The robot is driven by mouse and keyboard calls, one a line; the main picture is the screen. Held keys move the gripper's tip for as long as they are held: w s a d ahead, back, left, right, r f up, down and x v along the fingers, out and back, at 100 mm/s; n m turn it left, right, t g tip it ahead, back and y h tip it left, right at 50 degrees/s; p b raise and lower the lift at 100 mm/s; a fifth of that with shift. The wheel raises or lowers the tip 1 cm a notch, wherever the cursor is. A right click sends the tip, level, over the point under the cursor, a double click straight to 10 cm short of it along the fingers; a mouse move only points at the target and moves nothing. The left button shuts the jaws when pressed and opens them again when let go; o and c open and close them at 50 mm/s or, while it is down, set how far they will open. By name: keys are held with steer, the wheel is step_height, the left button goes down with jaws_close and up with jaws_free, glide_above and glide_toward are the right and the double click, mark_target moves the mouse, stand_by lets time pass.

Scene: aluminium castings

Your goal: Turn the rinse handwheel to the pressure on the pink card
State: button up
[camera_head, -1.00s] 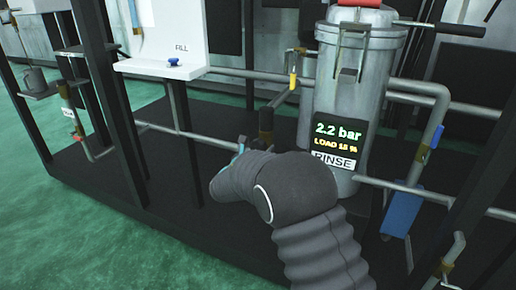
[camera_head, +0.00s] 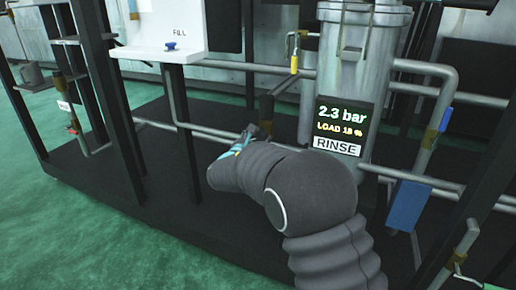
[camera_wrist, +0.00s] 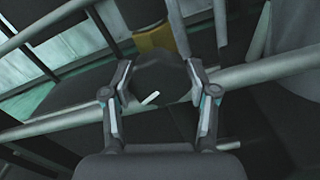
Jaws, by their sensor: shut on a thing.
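In the wrist view, my gripper (camera_wrist: 160,72) has its two fingers on either side of a dark round handwheel (camera_wrist: 158,88) with a white mark on it, and is shut on it. In the head view, my gripper (camera_head: 247,140) is at the pipe left of the tank, and my arm hides most of the wheel. The display (camera_head: 341,125) on the tank reads 2.3 bar and LOAD 18 %, with a RINSE label (camera_head: 337,146) below. I see no pink card in these frames.
The grey tank (camera_head: 360,60) stands behind the display. A white FILL panel (camera_head: 160,30) with a blue knob (camera_head: 169,46) is at upper left. Pipes and black posts surround the wheel. A blue box (camera_head: 406,206) hangs at right. Green floor is open at lower left.

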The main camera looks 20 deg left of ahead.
steer(key=m+b, duration=0.3)
steer(key=shift+f, duration=0.2)
steer(key=shift+r+m, duration=0.2)
steer(key=shift+m, duration=1.8)
steer(key=o, duration=1.2)
steer(key=shift+c, duration=0.2)
steer(key=s, duration=1.2)
steer(key=shift+a, duration=0.4)
